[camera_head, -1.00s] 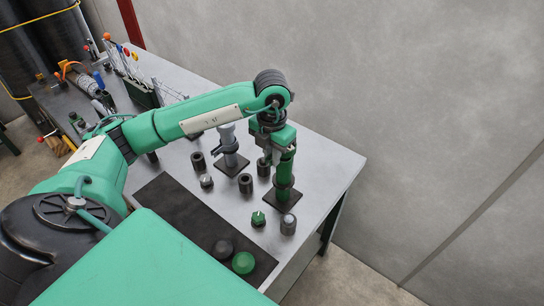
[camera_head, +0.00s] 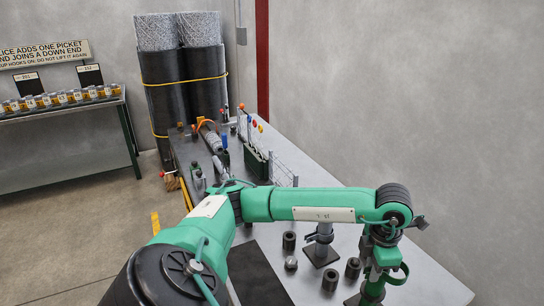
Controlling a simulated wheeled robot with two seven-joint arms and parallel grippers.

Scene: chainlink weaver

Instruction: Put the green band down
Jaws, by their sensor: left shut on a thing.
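My left gripper (camera_head: 378,264) points down at the lower right, over a green post (camera_head: 372,290) whose foot sits near the bottom edge of the picture. It is shut on the green band (camera_head: 403,276), which shows as a curved loop on the right side of the fingers and the post's top. The fingers and the arm hide part of the band, so I cannot tell whether it is around the post or beside it. My right gripper is not in view.
A grey post on a dark square foot (camera_head: 320,254) stands left of the gripper, with dark cylinders (camera_head: 289,241) near it. A dark mat (camera_head: 258,278) lies in front. A rack (camera_head: 256,160) and tools stand farther back. The table's right side (camera_head: 430,270) is clear.

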